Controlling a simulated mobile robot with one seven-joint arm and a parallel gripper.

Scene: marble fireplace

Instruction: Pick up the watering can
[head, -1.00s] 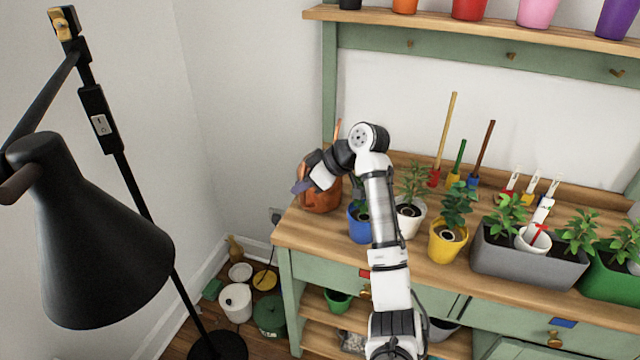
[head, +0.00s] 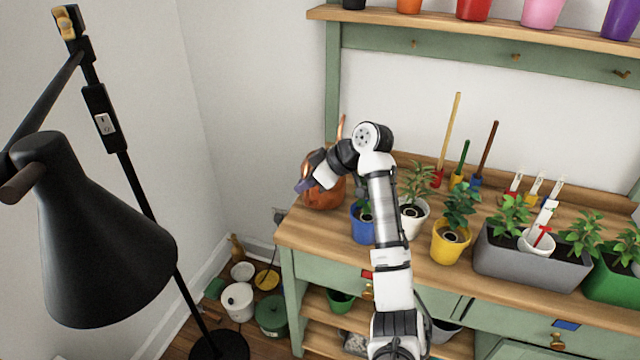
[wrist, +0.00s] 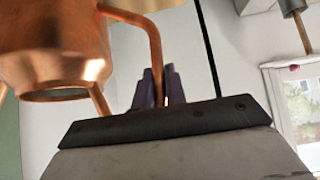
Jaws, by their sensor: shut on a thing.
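The copper watering can (head: 328,194) is at the left end of the wooden bench top, partly hidden behind my arm, with its thin spout pointing up. In the wrist view its round body (wrist: 55,50) fills the upper left, and its curved handle (wrist: 153,35) runs down to my gripper. My gripper (head: 304,186) is at the can's near left side. In the wrist view the dark purple fingers (wrist: 158,90) are shut on the handle. The can looks upright or nearly so; I cannot tell clearly how far its base is from the bench.
Potted plants in blue (head: 363,226), white (head: 412,222) and yellow (head: 450,245) pots stand right of the can. A black floor lamp (head: 100,240) stands at the left. Pots and tubs (head: 237,300) crowd the floor beside the bench (head: 330,245). A shelf (head: 430,28) runs above.

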